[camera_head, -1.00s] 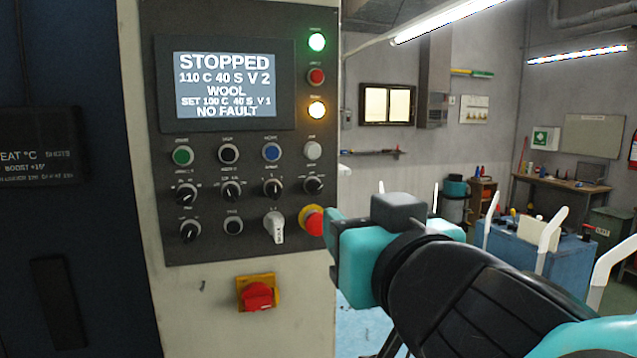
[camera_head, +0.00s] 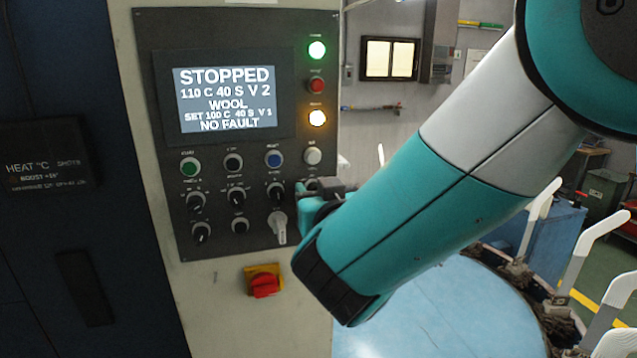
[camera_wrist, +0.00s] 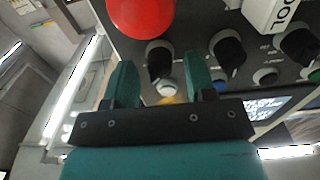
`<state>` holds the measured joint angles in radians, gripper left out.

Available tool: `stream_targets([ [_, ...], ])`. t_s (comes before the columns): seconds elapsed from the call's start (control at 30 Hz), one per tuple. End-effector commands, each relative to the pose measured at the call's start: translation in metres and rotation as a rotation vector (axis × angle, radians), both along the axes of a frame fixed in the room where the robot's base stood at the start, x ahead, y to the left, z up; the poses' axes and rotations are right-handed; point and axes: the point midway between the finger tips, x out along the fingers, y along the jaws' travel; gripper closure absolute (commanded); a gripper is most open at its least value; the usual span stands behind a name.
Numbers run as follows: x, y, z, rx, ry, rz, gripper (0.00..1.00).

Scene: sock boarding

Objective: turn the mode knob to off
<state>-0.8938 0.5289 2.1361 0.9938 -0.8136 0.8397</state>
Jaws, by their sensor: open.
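The control panel (camera_head: 150,90) carries several black rotary knobs, and their labels are too small to read, so I cannot tell which is the mode knob. My gripper (camera_wrist: 160,76) is open at the panel's right edge. In the wrist view a black knob (camera_wrist: 159,58) shows between its two green fingers, with a gap on both sides; I cannot tell how deep the fingers reach. This is the rightmost knob of the upper knob row, mostly hidden behind my gripper (camera_head: 318,196) in the head view. A white button (camera_head: 312,156) sits just above it.
A red mushroom button (camera_wrist: 140,14) lies close to the fingers, hidden in the head view. A white tag (camera_head: 278,226) hangs nearby. The display (camera_head: 228,98) reads STOPPED and NO FAULT. A red and yellow switch (camera_head: 264,281) is below. A blue round surface (camera_head: 440,310) lies below my arm.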

Motion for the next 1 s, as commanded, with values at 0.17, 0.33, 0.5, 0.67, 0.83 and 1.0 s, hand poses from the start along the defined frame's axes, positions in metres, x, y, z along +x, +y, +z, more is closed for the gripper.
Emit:
stream_targets([
  [0.17,0.0005,0.0001,-0.0007,0.000,0.000,0.000,0.49],
  [0.33,0.0003,0.0001,-0.0005,0.000,0.000,0.000,0.75],
  [0.5,0.0002,0.0000,-0.0004,0.000,0.000,0.000,0.99],
  [0.67,0.0002,-0.0002,-0.0006,-0.010,-0.003,-0.001,0.99],
  [0.83,0.0000,-0.0001,-0.0013,-0.058,-0.017,-0.001,0.99],
  [1.0,-0.0001,0.0001,-0.0022,-0.159,-0.047,0.000,0.99],
])
